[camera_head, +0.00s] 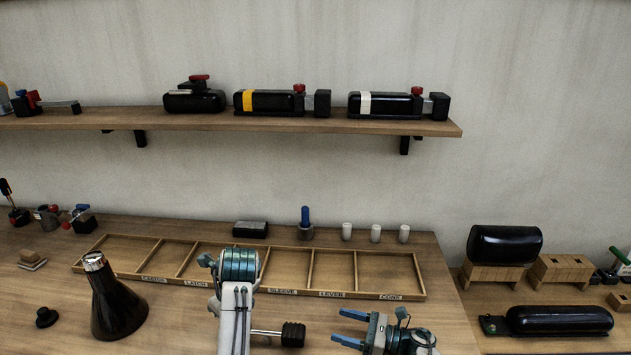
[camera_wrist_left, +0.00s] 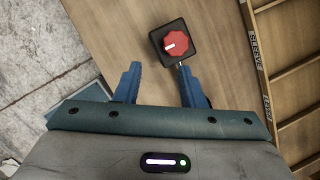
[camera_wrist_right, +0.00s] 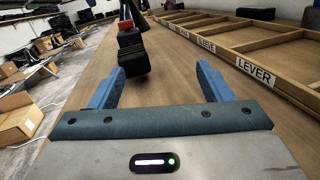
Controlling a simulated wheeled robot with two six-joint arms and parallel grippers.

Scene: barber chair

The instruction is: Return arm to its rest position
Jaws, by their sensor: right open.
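In the head view my right gripper (camera_head: 350,329) is low at centre right, its blue fingers apart and pointing left. A black ribbed piece on a thin metal rod (camera_head: 292,333) lies left of it. In the right wrist view a black block (camera_wrist_right: 132,50) shows ahead between the open fingers (camera_wrist_right: 162,78), with no contact seen. My left arm (camera_head: 237,290) stands at bottom centre; its fingers are hidden there. In the left wrist view its fingers (camera_wrist_left: 160,80) are apart, with nothing seen between them. A red knob (camera_wrist_left: 175,43) on a black square piece lies just beyond, a short rod near the right fingertip.
A wooden tray (camera_head: 130,272) with labelled compartments lies behind the arms. A black cone (camera_head: 118,310) stands at left. White cups (camera_head: 375,233) and a blue-handled item (camera_head: 305,220) stand behind the tray. A wall shelf (camera_head: 230,121) holds black devices. A second table with black cylinders is right.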

